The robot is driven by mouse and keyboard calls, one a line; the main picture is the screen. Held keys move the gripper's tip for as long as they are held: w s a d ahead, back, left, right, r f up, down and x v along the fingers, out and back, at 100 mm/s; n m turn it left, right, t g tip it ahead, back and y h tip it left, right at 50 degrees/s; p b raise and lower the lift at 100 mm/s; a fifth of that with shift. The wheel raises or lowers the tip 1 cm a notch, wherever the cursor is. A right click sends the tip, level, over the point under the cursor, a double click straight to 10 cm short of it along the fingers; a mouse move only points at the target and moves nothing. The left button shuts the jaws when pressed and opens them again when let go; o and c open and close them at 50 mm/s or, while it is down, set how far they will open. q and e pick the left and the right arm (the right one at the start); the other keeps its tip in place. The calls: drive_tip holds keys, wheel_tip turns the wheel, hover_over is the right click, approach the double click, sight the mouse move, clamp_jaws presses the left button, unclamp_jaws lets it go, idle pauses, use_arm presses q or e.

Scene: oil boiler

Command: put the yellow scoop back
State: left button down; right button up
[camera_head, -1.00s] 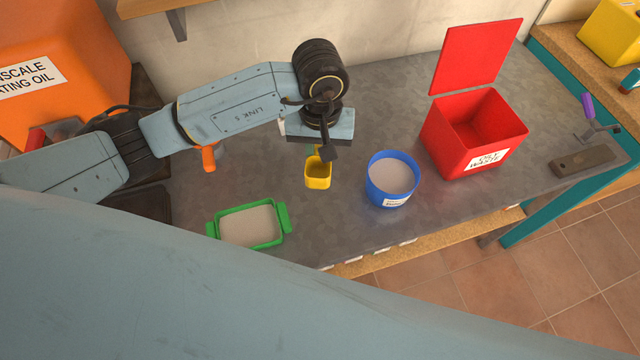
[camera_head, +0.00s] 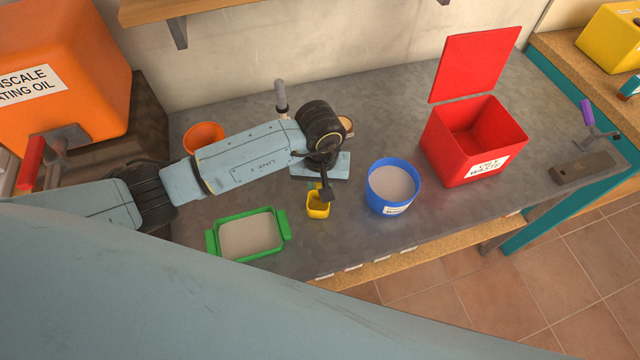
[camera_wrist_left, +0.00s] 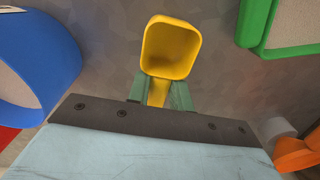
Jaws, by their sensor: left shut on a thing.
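The yellow scoop (camera_head: 318,205) is near the middle of the bench, between the green tray and the blue tub, with its cup facing up and looking empty. In the left wrist view the scoop (camera_wrist_left: 172,48) points away from my left gripper (camera_wrist_left: 160,95), whose green fingers are shut on its handle. In the head view my left gripper (camera_head: 322,180) is low over the bench, partly hidden by its own wrist. I cannot tell if the scoop touches the bench. My right gripper is not in view.
A green tray (camera_head: 212,243) of grey granules is left of the scoop and a blue tub (camera_head: 388,208) of similar granules right of it. An open red bin (camera_head: 440,150) stands further right. An orange bowl (camera_head: 204,134) and an orange oil tank (camera_head: 75,100) are at left.

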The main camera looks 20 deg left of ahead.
sight(320, 186)
use_arm(q)
drive_tip(key=shift+f, duration=0.2)
drive_tip(key=c, duration=1.3)
unclamp_jaws()
drive_tip(key=shift+o, duration=0.2)
drive_tip(key=shift+r, duration=0.15)
wheel_tip(320, 186, up, 12)
drive_tip(key=shift+r, duration=0.1)
